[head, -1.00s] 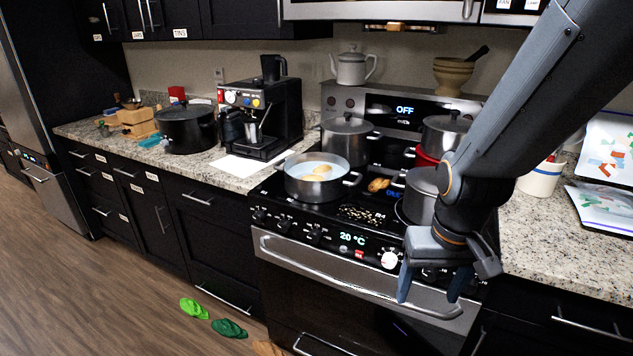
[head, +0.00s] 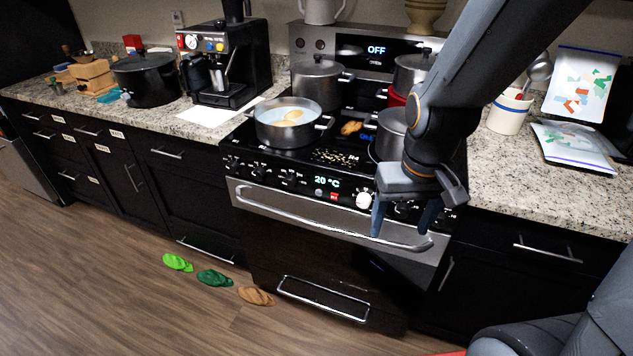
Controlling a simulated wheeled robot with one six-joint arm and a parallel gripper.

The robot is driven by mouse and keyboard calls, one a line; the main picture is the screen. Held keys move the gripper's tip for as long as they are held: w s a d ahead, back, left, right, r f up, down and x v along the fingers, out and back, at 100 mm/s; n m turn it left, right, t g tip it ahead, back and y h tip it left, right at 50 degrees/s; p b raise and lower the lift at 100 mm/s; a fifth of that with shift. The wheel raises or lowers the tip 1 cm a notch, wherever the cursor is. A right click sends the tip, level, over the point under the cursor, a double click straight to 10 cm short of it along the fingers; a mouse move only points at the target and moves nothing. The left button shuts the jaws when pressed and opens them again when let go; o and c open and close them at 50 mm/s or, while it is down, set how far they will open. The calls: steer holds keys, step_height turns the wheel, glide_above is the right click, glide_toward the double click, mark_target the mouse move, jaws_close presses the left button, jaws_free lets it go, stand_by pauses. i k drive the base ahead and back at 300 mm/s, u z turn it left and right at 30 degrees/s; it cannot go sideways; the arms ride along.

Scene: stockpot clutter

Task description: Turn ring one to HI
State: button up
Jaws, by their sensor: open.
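The stove (head: 331,163) has a black glass top and a row of knobs along its front panel. Several dark knobs (head: 261,171) sit left of the 20 °C display (head: 327,181), and a white knob (head: 364,200) sits right of it. I cannot read which knob is ring one or its setting. The back panel display (head: 376,50) reads OFF. My gripper (head: 403,222) is open and empty, pointing down in front of the right part of the knob panel. It hides part of the right knobs and the oven handle.
A pan with pale liquid (head: 288,126) stands front left on the stove. Pots stand behind (head: 317,84) and at right (head: 391,133). Bread (head: 351,128) and crumbs lie between. The oven handle (head: 300,223) juts out below the knobs. Shoes (head: 214,278) lie on the floor.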

mark_target(232, 167)
steer(key=u, duration=0.05)
steer(key=k, duration=0.5)
steer(key=u, duration=1.8)
steer(key=i, duration=1.2)
steer(key=z, duration=1.5)
